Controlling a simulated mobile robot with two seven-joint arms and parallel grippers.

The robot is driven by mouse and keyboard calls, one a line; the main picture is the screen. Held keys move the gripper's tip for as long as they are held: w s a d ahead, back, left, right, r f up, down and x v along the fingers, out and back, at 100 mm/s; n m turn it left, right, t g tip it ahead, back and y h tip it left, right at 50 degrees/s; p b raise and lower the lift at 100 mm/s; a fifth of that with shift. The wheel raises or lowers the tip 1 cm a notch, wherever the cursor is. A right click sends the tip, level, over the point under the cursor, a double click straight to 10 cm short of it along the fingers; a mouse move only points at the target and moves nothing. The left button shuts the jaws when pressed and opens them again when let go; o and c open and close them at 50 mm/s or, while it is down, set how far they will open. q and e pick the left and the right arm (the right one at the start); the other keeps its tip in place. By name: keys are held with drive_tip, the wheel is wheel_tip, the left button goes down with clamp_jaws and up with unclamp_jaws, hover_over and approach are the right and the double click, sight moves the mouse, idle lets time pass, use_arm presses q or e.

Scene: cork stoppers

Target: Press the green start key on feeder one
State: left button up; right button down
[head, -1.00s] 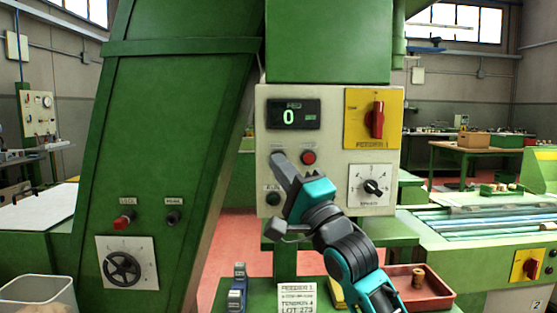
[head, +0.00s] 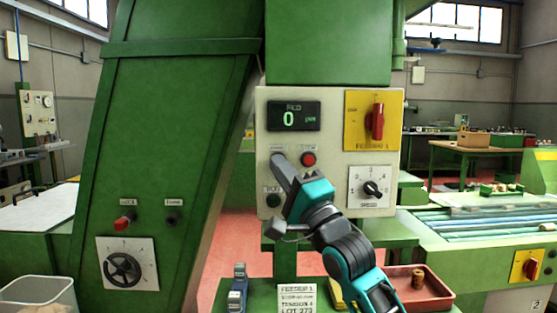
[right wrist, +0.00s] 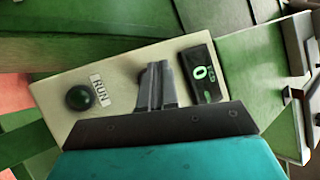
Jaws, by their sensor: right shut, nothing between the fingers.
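The feeder one control panel (head: 331,185) is a cream plate with a display (head: 293,116) reading 0 in green. A red stop button (head: 309,159) sits below the display. My right gripper (head: 278,160) is shut and empty, its tips at the panel just left of the red button, under a small label. The green start key is not visible; the fingers cover that spot. Contact cannot be told. In the right wrist view the shut fingertips (right wrist: 156,68) lie between the display (right wrist: 203,74) and a dark green RUN lamp (right wrist: 79,97). My left gripper is out of view.
A yellow plate with a red rotary switch (head: 375,119) and a speed dial (head: 371,188) are at the panel's right. A red tray (head: 440,303) with a cork and a lot card (head: 297,298) lie below. A green sloping housing (head: 170,150) stands left.

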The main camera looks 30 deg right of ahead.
drive_tip(key=shift+w+d, duration=0.1)
drive_tip(key=shift+w, duration=0.05)
idle(0.4)
drive_tip(key=shift+w+d, duration=0.15)
drive_tip(key=shift+w, duration=0.1)
idle(0.6)
drive_tip(key=shift+s+a+p, duration=0.45)
drive_tip(key=shift+s, duration=0.3)
drive_tip(key=s+a, duration=0.1)
drive_tip(key=s+p, duration=0.1)
drive_tip(key=s, duration=0.1)
drive_tip(key=s+a, duration=0.1)
drive_tip(key=shift+s+a, duration=0.15)
drive_tip(key=shift+a, duration=0.15)
